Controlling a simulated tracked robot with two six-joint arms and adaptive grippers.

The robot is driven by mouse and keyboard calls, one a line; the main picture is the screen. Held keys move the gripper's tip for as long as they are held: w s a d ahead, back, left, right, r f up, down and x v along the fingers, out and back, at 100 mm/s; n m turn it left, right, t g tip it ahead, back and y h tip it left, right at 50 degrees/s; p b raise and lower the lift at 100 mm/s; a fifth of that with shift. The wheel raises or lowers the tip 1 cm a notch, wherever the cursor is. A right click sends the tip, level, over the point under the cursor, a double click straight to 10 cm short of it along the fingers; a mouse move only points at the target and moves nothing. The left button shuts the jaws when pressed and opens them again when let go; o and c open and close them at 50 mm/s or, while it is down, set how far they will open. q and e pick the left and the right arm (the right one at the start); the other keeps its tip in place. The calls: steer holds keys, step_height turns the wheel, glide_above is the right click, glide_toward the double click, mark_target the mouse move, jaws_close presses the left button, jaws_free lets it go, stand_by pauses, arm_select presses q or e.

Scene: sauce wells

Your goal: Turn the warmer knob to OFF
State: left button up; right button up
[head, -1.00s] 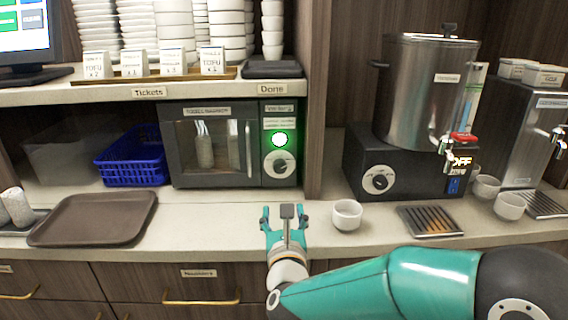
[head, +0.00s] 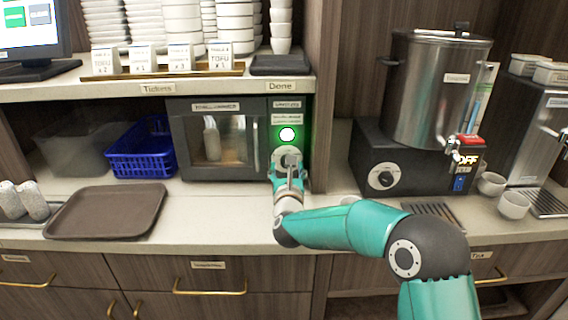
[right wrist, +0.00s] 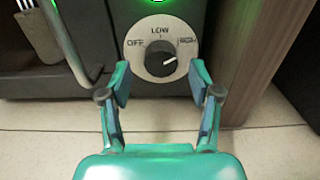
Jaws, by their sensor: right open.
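The warmer (head: 213,175) is a dark box with a glass door under the shelf, its indicator light (head: 287,134) glowing green. Its black knob (right wrist: 158,63) sits on a white round dial (right wrist: 135,62) marked OFF at left, LOW at top and a label at right that looks like HIGH. The knob's white mark points right, slightly upward, toward that right label. My right gripper (right wrist: 159,82) is open, its fingers on either side of the dial's lower part. In the head view my right gripper (head: 287,172) hides part of the dial. My left gripper is out of view.
A brown tray (head: 108,232) and shakers (head: 32,200) are at left. A blue basket (head: 140,165) stands left of the warmer. An urn (head: 425,100) on a base with another dial (head: 384,178) is at right. A wooden post (head: 325,110) stands close right of the warmer.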

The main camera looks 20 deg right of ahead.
steer(key=shift+x, duration=0.8)
